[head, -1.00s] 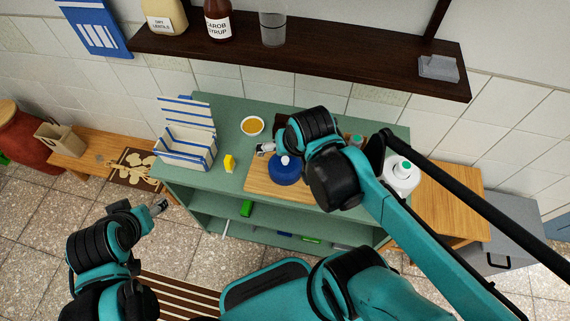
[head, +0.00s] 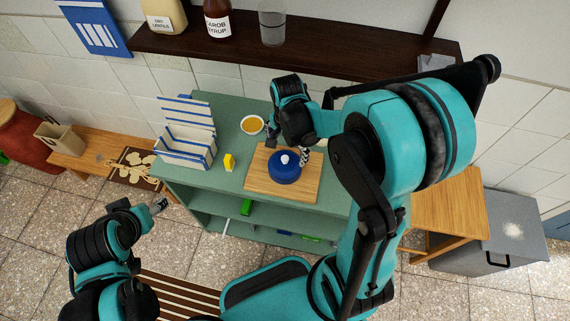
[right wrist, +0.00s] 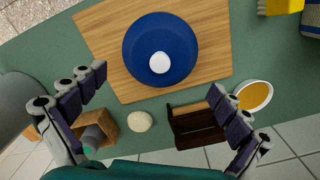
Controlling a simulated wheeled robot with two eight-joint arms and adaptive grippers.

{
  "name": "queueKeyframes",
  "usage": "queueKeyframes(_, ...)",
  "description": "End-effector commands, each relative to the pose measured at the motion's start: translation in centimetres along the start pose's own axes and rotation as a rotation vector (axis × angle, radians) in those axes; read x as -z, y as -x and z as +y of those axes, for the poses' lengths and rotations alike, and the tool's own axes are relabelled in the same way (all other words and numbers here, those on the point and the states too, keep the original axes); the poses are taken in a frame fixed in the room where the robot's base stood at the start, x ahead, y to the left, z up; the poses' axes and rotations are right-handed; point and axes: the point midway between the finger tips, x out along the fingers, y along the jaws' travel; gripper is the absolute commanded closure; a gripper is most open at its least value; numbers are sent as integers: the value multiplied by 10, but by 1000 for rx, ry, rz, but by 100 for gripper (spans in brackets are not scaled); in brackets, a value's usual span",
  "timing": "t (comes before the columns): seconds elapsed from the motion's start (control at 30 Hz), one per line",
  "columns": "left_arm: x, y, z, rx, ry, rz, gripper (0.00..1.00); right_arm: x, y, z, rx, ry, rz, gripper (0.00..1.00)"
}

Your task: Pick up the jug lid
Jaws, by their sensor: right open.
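The jug lid (head: 285,171) is a round, dark blue dome with a white knob on top. It rests on a light wooden board (head: 258,186) on the green counter. It also shows whole in the right wrist view (right wrist: 133,50), with its knob facing the camera. My right gripper (head: 288,148) is just behind the lid, its fingers pointing down. In the right wrist view its two fingers (right wrist: 158,84) are spread wide with nothing between them, and the lid lies beyond the tips. My left gripper (head: 159,205) is far to the left, away from the counter; its jaw state is too small to tell.
A bowl with yellow-orange contents (head: 252,124), a yellow block (head: 229,162) and a striped box (head: 186,142) stand left of the board. The right wrist view shows a dark wooden box (right wrist: 192,128), a pale round thing (right wrist: 140,121) and a wooden holder (right wrist: 107,128). A dark shelf (head: 330,43) hangs above.

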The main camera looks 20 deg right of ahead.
Motion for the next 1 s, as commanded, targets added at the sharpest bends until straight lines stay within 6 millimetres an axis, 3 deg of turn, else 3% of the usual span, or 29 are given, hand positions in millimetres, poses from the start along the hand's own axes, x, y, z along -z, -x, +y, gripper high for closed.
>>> queueKeyframes(0.5, -19, -27, 0, 0, 0, 0, 38, 4, -66, 2, 2, 4, 1, 0)
queueKeyframes(0.73, -18, -25, 0, 0, 0, 0, 38, 4, -65, 2, 2, 4, 1, 0)
queueKeyframes(0.9, -18, -25, 0, 0, 0, 0, 38, 4, -65, 2, 2, 4, 1, 39)
queueKeyframes(1.0, -18, -26, 0, 0, 0, 0, 38, 4, -65, 2, 2, 4, 1, 40)
